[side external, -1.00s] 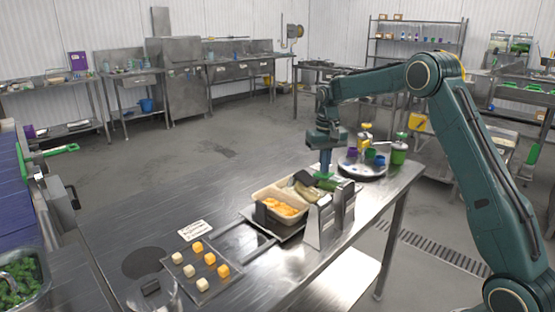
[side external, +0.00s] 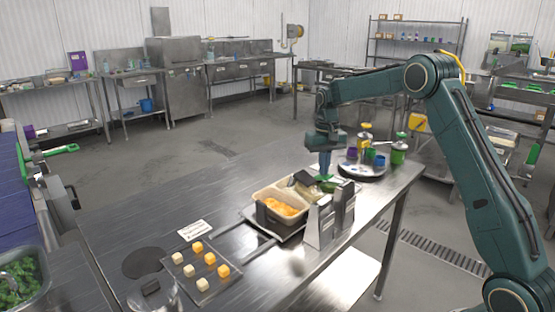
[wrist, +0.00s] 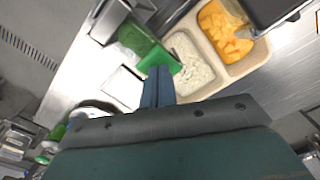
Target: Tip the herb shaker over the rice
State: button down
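The herb shaker (wrist: 140,40) has a translucent green body and a bright green end. My gripper (wrist: 158,80) is shut on it at the bright green end, its blue fingers together in the wrist view. The shaker lies tilted beside and partly over the edge of the rice compartment. The rice (wrist: 187,58) is white with small specks, in one compartment of a beige tray (wrist: 209,67). In the side view my gripper (side external: 325,166) is low over the far end of the tray (side external: 256,196). The gripper partly hides the shaker there, so its exact tilt is unclear.
Orange food (wrist: 220,35) fills the neighbouring compartment. Upright metal holders (side external: 322,225) stand close at the tray's right. A round stand (side external: 362,173) with colored containers is behind. A board of pale and orange cubes (side external: 202,275) lies at the front. The table's left part is clear.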

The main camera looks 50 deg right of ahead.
jog(key=shift+s+r, duration=0.3)
jog(key=shift+r, duration=0.7)
jog(key=shift+s+r, duration=0.3)
jog(key=shift+r, duration=0.65)
jog(key=shift+s+r, duration=0.3)
jog(key=shift+r, duration=0.7)
jog(key=shift+r, duration=0.1)
notch_tip(320, 180, up, 6)
jog(key=shift+r, duration=0.2)
jog(key=shift+f, duration=3.3)
